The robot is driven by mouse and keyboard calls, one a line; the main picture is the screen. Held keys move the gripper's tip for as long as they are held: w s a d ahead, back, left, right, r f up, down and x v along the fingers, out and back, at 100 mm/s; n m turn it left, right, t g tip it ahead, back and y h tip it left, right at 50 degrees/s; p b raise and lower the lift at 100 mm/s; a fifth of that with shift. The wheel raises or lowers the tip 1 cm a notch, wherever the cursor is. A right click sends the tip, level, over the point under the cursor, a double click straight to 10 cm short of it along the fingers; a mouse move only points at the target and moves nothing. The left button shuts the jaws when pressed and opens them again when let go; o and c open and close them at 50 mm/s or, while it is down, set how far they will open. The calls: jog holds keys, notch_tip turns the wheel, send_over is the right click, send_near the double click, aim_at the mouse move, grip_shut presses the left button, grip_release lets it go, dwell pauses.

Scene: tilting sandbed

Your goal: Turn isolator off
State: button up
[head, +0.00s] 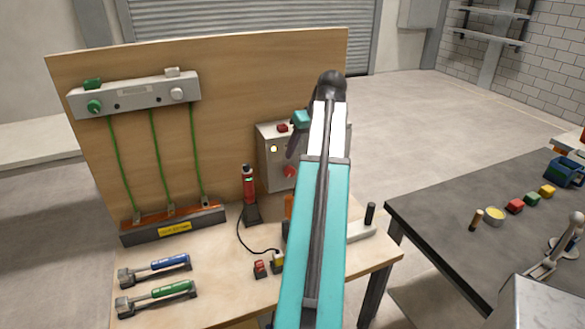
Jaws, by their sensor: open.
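A grey control box (268,178) is fixed to the upright wooden board, right of its middle. It looks like the isolator. A red rotary knob (289,171) sits low on its front, and a small pale lamp (274,149) is lit at its upper left. A red part (282,128) shows on its top. My gripper (293,146) is open in front of the box, above the knob, with no object visible in it. My arm hides the right part of the box. I cannot tell the knob's exact setting or the gap to the fingers.
A grey unit with green cables (133,95) hangs at left above a dark terminal strip (172,228). A red cylinder (249,186) stands left of the box. Blue-handled (170,263) and green-handled (172,290) tools lie at front left. A dark table (440,220) stands right.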

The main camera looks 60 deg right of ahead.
aim_at(291, 169)
jog(key=shift+p+x, duration=1.25)
jog(key=shift+x, duration=3.9)
jog(key=c, duration=1)
